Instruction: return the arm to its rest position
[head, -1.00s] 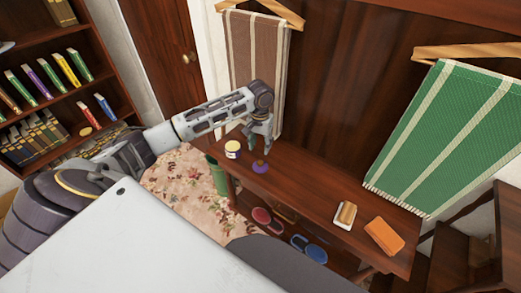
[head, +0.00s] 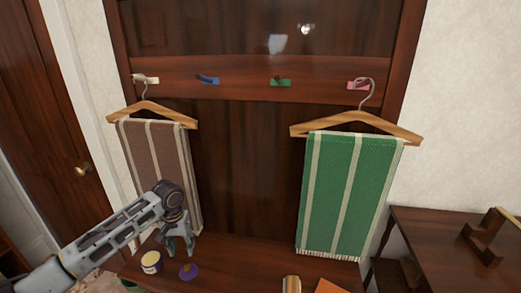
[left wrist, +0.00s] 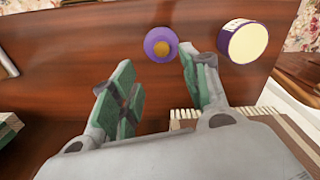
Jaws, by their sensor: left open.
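My left gripper (head: 179,249) is open and empty, low over the wooden bench (head: 230,268) in the head view. The arm comes in from the lower left. A jar with a purple band and cream top (head: 151,262) stands on the bench just left of the gripper. A small round purple object (head: 188,271) lies just in front of it. In the left wrist view the green-padded fingers are spread apart, with the purple object (left wrist: 161,44), which has an orange centre, beyond the tips and the jar (left wrist: 245,42) to the right. My right gripper is not in view.
A brown striped cloth (head: 158,165) hangs close behind the gripper on a wooden hanger. A green striped cloth (head: 345,195) hangs at right. Coloured hooks, including a blue one (head: 207,80), line the panel. An orange item (head: 330,286) lies at the bench's front. Bench space between is clear.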

